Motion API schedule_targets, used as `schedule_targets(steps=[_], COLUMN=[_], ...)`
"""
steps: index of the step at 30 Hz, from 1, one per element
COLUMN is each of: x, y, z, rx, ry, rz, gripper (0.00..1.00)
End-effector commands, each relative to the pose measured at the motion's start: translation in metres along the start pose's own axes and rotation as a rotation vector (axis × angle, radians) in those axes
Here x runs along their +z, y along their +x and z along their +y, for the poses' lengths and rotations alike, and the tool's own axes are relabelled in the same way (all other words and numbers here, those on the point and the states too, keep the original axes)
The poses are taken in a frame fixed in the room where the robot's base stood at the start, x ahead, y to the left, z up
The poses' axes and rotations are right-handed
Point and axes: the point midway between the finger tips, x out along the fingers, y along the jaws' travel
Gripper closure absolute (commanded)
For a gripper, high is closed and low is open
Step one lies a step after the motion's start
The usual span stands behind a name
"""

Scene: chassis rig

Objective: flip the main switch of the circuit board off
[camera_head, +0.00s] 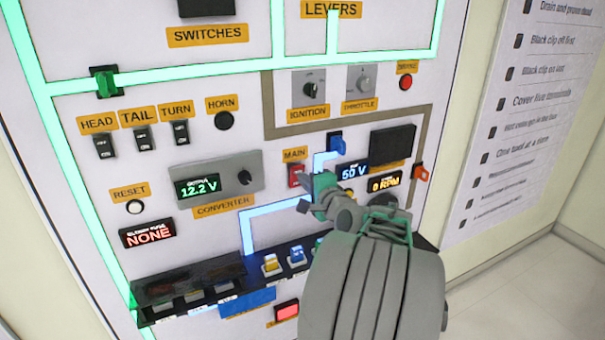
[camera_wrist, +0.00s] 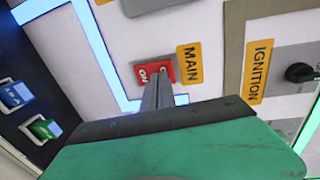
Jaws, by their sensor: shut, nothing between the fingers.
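The main switch is a red rocker (camera_head: 296,175) under the yellow MAIN label (camera_head: 295,154) on the white circuit board (camera_head: 225,75). In the wrist view the red switch (camera_wrist: 156,72) shows the word ON on its face. My gripper (camera_head: 309,190) is shut and empty, its fingertips at or just in front of the lower edge of the switch. In the wrist view my closed fingers (camera_wrist: 158,95) point at the switch and cover part of it. I cannot tell whether they touch it.
A blue lever switch (camera_head: 336,143) and a 50 V display (camera_head: 353,171) sit right of the switch. The converter panel (camera_head: 212,183) is to the left. A dark fuse tray (camera_head: 195,285) juts out below. An orange knob (camera_head: 421,173) is further right.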

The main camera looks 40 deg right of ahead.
Motion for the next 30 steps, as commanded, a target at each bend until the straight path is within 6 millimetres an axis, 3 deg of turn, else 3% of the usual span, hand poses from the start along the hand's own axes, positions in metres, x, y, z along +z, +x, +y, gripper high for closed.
schedule_targets(steps=[5,14,21,23,30], x=[0.0,0.0,0.001,0.0,0.0], y=[0.013,0.014,0.021,0.021,0.018], z=[-0.004,-0.004,-0.019,-0.009,-0.009], rx=[0.002,0.002,0.091,0.092,0.09], ry=[0.002,0.001,-0.001,0.001,0.0], rz=[0.0,0.001,-0.003,-0.001,0.0], gripper=[1.0,1.0,1.0,1.0,1.0])
